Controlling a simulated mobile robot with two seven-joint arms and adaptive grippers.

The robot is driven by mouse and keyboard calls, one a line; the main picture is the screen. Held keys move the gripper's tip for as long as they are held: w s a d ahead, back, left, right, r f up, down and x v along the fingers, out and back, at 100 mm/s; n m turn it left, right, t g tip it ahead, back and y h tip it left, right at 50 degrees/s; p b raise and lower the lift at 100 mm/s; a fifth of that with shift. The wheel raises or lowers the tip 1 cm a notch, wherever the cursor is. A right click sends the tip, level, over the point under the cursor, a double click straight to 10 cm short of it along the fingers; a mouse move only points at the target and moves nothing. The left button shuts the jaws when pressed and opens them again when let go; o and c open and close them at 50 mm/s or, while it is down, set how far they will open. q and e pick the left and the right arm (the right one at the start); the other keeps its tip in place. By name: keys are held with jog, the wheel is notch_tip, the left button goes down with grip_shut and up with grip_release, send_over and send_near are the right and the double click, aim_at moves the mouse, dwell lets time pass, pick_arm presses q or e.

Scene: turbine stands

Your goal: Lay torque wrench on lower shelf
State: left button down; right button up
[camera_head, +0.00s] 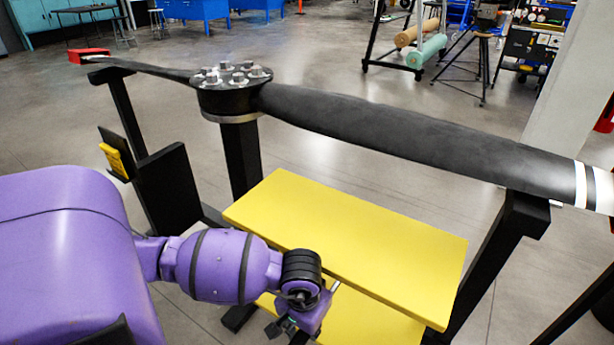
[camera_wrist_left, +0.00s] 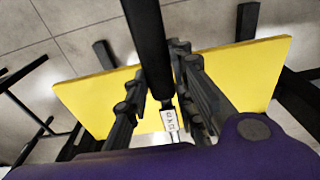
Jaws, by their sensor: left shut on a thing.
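My left gripper (camera_head: 285,328) is at the front edge of the yellow stand, near the lower shelf (camera_head: 375,318). The upper shelf (camera_head: 350,240) covers much of the lower one. In the left wrist view the gripper (camera_wrist_left: 165,95) is shut around the torque wrench, which has a dark shaft (camera_wrist_left: 148,40) and a pale marked section (camera_wrist_left: 170,121). A yellow shelf board (camera_wrist_left: 245,72) lies behind the wrench there; I cannot tell whether they touch. In the head view the arm mostly hides the wrench. My right gripper is not in view.
A dark propeller (camera_head: 390,132) with a bolted hub (camera_head: 232,90) spans above the shelves. Black stand posts (camera_head: 490,262) flank them. A black panel (camera_head: 168,190) stands left of the shelves. Open floor lies beyond the propeller.

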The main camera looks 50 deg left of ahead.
pick_arm(q)
notch_tip(320, 180, down, 3)
jog(key=shift+f+b, duration=0.15)
jog(key=shift+b, duration=0.8)
jog(key=shift+f+b, duration=1.45)
jog(key=shift+f, duration=0.6)
jog(key=shift+s+f+b, duration=0.15)
jog(key=shift+f+b, duration=0.15)
jog(key=shift+f, duration=0.1)
jog(key=shift+a+f, duration=0.1)
jog(key=shift+f, duration=0.15)
